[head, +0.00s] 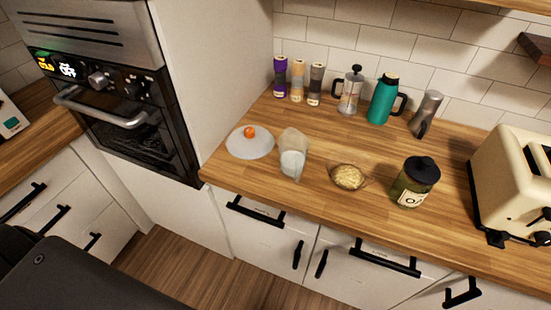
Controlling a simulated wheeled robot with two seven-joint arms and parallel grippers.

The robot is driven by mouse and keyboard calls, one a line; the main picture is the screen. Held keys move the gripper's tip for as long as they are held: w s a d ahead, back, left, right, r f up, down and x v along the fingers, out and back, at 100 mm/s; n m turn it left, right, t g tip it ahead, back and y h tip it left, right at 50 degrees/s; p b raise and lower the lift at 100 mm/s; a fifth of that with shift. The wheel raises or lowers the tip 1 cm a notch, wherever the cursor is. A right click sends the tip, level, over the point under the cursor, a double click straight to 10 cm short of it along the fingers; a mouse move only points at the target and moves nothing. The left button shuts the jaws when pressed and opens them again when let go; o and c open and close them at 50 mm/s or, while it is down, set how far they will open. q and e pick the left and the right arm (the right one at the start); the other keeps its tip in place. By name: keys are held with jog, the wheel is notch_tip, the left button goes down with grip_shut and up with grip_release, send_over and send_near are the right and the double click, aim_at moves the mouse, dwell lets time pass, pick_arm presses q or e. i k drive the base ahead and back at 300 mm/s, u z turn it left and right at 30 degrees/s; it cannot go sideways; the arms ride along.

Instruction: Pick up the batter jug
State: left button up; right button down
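A clear jug with pale, whitish contents (292,162) stands upright on the wooden counter, near its front edge. I take it to be the batter jug. It stands between a plate with a small orange ball-like thing on it and a small bowl of yellowish food. Neither of my grippers shows in the head view, and nothing is touching the jug.
The plate (240,151) is left of the jug, the bowl (348,177) right. Beyond are a green black-lidded jar (414,182) and cream toaster (512,180). Several shakers, a French press (350,92) and a teal jug (382,100) line the back. An oven is left.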

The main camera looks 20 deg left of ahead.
aim_at(294, 145)
jog(key=u, duration=0.85)
jog(key=k, duration=0.7)
jog(key=z, duration=1.6)
